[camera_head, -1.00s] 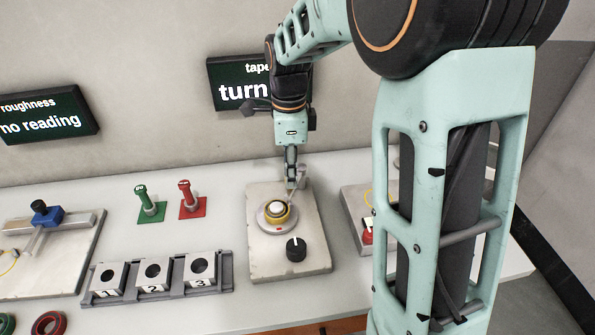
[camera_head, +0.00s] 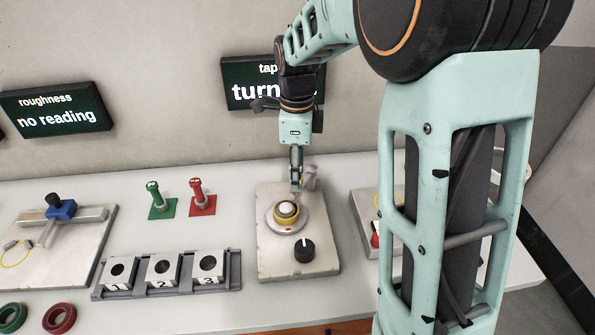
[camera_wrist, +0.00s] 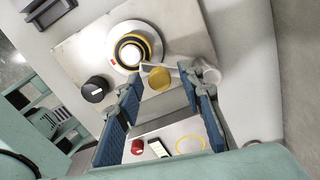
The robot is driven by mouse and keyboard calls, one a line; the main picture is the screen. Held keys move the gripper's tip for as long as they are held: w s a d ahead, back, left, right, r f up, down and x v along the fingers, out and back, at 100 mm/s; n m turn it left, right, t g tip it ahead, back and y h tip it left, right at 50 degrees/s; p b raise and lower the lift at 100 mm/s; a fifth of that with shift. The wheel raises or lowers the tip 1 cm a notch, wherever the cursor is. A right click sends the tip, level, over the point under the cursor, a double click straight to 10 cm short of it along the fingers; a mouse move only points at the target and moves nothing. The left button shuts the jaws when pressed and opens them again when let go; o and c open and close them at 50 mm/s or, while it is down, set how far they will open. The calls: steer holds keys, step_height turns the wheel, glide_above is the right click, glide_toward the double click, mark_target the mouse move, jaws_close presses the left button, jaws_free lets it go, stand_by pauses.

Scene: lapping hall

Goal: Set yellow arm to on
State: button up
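The station plate (camera_head: 265,255) carries a round disc with a yellow ring (camera_head: 286,212) and white centre, which also shows in the wrist view (camera_wrist: 148,40). A grey post (camera_wrist: 207,73) stands at the plate's edge. A pale arm reaches left from it to a round yellow end (camera_wrist: 160,78), beside the disc. My gripper (camera_head: 296,188) points down just behind the disc, near the post. In the wrist view its blue-padded fingers (camera_wrist: 162,88) are apart, with the yellow end between the tips in the picture. I see no contact and cannot judge the height gap.
A black dial (camera_head: 304,250) with a white mark sits at the plate's front. A numbered block rack (camera_head: 165,290) and green (camera_head: 161,205) and red (camera_head: 202,203) upright tools stand left. Another station (camera_head: 365,215) is right. A partly hidden screen (camera_head: 240,75) hangs behind.

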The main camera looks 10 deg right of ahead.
step_height(320, 180, up, 12)
stand_by(0.7)
